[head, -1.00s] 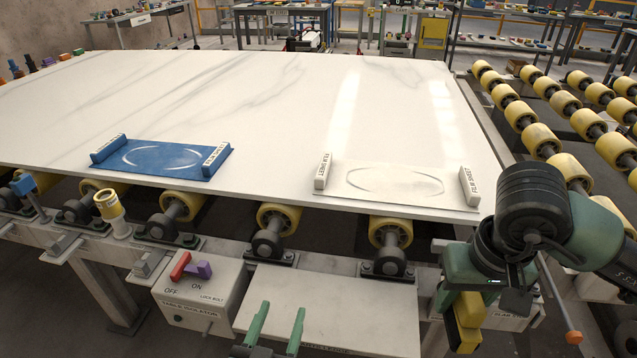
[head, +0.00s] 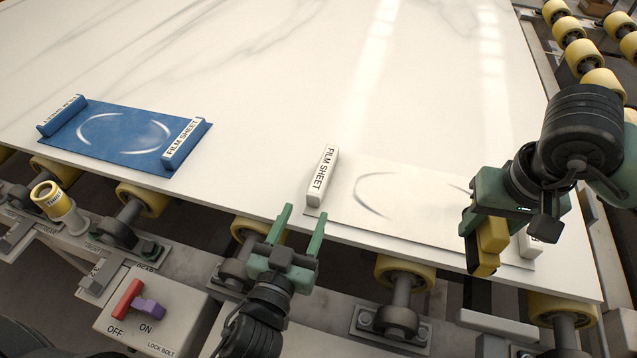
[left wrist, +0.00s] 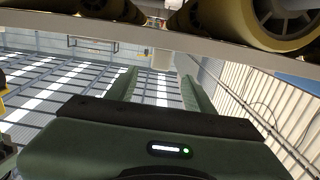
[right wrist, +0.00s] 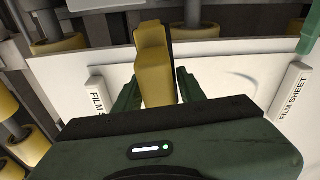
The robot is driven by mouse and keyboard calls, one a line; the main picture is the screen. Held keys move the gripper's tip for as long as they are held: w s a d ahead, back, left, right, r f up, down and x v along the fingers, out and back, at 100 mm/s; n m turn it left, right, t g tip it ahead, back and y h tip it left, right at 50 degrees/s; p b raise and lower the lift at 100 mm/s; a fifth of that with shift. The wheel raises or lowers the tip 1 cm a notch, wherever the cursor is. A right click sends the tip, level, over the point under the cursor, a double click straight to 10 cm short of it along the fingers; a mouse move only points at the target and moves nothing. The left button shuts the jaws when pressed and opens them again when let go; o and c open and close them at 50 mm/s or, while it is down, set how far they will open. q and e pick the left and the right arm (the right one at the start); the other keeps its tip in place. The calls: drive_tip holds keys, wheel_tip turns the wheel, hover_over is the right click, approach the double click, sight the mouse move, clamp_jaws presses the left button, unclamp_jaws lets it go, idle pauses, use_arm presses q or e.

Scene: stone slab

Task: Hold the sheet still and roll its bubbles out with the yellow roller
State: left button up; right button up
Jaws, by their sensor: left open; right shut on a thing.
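A white film sheet (head: 400,208) lies near the slab's front edge, with curved bubble outlines on it. A white bar marked FILM SHEET (head: 322,176) stands at its left end; the right-end bar (head: 530,246) is partly behind my right gripper. A blue film sheet (head: 120,140) with similar curved outlines lies further left. My right gripper (head: 484,222) is shut on the yellow roller (head: 488,248), above the white sheet's right part; the roller also shows in the right wrist view (right wrist: 155,75). My left gripper (head: 300,225) is open and empty at the slab's front edge, beside the left bar.
The pale stone slab (head: 260,90) is bare behind the sheets. Yellow conveyor rollers (head: 405,272) run under its front edge, and more stand at the right. A switch box (head: 150,315) with red and purple levers is at the lower left.

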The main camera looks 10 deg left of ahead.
sight(321, 173)
use_arm(q)
drive_tip(key=shift+w, duration=0.4)
use_arm(e)
drive_tip(key=shift+w, duration=0.4)
use_arm(q)
drive_tip(key=shift+s, duration=0.2)
use_arm(e)
drive_tip(key=shift+a+r, duration=0.1)
drive_tip(key=shift+r, duration=0.05)
use_arm(q)
drive_tip(key=w, duration=0.8)
drive_tip(key=w+d, duration=0.1)
drive_tip(key=w, duration=0.3)
drive_tip(key=shift+f, duration=0.25)
use_arm(e)
drive_tip(key=w+a+r+m, duration=0.1)
drive_tip(key=w+a+r, duration=0.1)
drive_tip(key=w, duration=0.4)
drive_tip(key=w+a+r+m, duration=0.1)
drive_tip(key=w+a+r, duration=0.2)
drive_tip(key=w, duration=0.3)
drive_tip(key=shift+w+a+r, duration=0.2)
drive_tip(key=shift+w+a, duration=0.05)
drive_tip(key=shift+a, duration=0.6)
use_arm(q)
clamp_jaws()
